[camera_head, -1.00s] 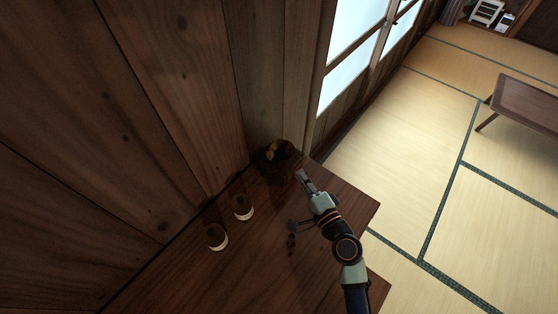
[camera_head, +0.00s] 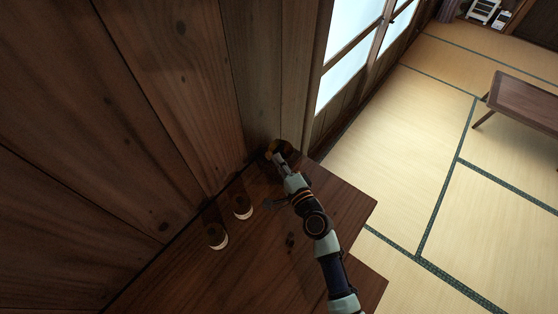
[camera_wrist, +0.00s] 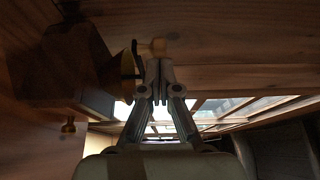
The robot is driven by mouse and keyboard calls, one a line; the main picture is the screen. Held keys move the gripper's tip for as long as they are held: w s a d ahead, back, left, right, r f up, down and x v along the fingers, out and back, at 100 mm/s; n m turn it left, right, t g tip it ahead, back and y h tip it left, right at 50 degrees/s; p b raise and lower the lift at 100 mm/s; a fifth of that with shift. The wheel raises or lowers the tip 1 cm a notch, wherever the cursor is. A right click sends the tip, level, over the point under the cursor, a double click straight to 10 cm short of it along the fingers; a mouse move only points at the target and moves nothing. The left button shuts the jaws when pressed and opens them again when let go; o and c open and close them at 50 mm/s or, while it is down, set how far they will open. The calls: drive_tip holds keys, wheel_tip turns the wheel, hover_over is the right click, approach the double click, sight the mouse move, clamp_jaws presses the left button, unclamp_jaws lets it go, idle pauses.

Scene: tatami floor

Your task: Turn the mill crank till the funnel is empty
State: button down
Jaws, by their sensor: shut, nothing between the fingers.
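The dark mill (camera_head: 270,147), with a yellowish part at its top, stands at the back corner of the dark wooden table, against the wall. My gripper (camera_head: 279,157) reaches over it from the front and partly hides it. In the wrist view the mill's dark body (camera_wrist: 65,60) fills the upper left, with a brass-edged round part (camera_wrist: 130,60) beside my fingers. A small wooden knob (camera_wrist: 158,46) is just at the tips of my gripper (camera_wrist: 153,62). The fingers are shut and empty. I cannot tell whether they touch the knob, or what the funnel holds.
Two cups or jars with pale bands (camera_head: 242,207) (camera_head: 217,237) stand left of my arm on the table (camera_head: 255,275). A small dark item (camera_head: 290,241) lies on the tabletop. The plank wall (camera_head: 150,120) closes the left side. Tatami floor and a low table (camera_head: 525,105) are at right.

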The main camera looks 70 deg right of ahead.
drive_tip(key=shift+w+a, duration=0.1)
drive_tip(key=shift+w, duration=0.35)
